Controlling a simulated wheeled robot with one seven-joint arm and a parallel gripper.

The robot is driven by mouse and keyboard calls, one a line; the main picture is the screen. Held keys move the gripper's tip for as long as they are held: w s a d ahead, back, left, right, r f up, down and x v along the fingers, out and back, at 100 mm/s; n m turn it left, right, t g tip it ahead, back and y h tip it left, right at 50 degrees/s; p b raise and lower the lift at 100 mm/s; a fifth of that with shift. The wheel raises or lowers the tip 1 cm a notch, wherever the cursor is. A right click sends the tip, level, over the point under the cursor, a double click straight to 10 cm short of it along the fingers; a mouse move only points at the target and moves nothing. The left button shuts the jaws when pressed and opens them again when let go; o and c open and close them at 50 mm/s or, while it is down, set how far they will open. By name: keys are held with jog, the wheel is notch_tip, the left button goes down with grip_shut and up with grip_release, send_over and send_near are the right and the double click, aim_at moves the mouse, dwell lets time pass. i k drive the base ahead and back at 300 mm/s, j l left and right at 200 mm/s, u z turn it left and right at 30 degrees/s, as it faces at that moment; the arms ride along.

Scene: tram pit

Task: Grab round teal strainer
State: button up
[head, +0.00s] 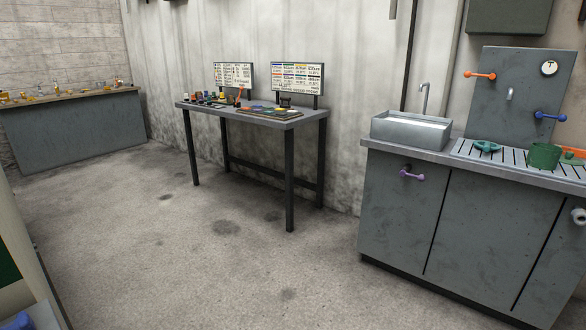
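A flat, round teal item (487,146) lies on the slotted drainboard (462,150), right of the sink. It looks like the round teal strainer, but it is too small to make out any mesh or holes. A green cylindrical cup (544,156) stands just right of it on the same drainboard, with a small gap between them. My gripper is not in view.
The grey sink cabinet (395,215) carries a raised metal basin (410,131) and a faucet (424,98). A grey backboard (520,95) has orange and blue handles. A table (285,122) and a workbench (75,130) stand further left. The concrete floor between is clear.

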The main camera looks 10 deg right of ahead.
aim_at(486, 146)
jog(key=i+j+z, duration=0.1)
jog(key=i+z, duration=0.2)
jog(key=i, duration=0.25)
jog(key=i+j+z, duration=0.2)
jog(key=i+z, duration=0.15)
jog(key=i, duration=0.15)
jog(key=i+j+z, duration=1.05)
jog(key=i+j, duration=0.15)
jog(key=i+j+z, duration=0.25)
jog(key=j, duration=0.3)
jog(key=i+j+z, duration=0.2)
jog(key=j, duration=0.25)
jog(key=i+j, duration=0.3)
jog(key=z, duration=0.05)
